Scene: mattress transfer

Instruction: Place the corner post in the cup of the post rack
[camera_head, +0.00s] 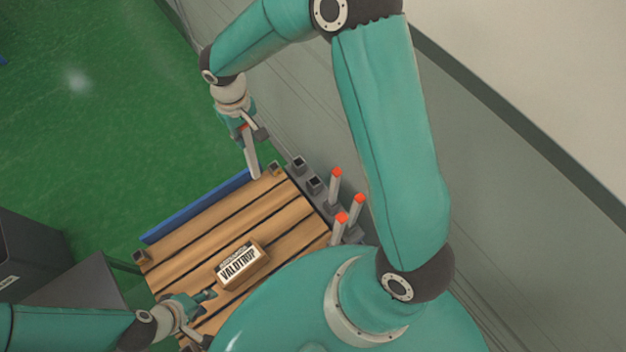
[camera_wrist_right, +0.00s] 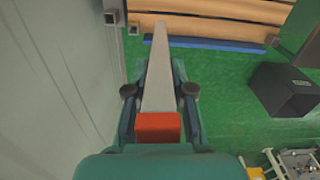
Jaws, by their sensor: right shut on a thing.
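The corner post (camera_head: 251,158) is a grey bar with a red end. My right gripper (camera_head: 248,130) is shut on it near the red end, and its grey end points down toward the far edge of the slatted deck. The right wrist view shows the post (camera_wrist_right: 158,85) between the fingers, red end nearest the camera. The post rack (camera_head: 324,203) is grey and stands along the deck's right edge. Two cups, one (camera_head: 298,164) and another (camera_head: 314,185), look empty. Three red-topped posts (camera_head: 335,190) stand farther along. My left gripper (camera_head: 208,318) is open and empty over the deck's near side.
A box labelled VALDTRUP (camera_head: 241,266) lies on the wooden slatted deck (camera_head: 195,250). A blue strip (camera_head: 195,205) runs along the deck's left edge. A dark bin (camera_head: 30,255) stands at the left, also seen in the right wrist view (camera_wrist_right: 283,90).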

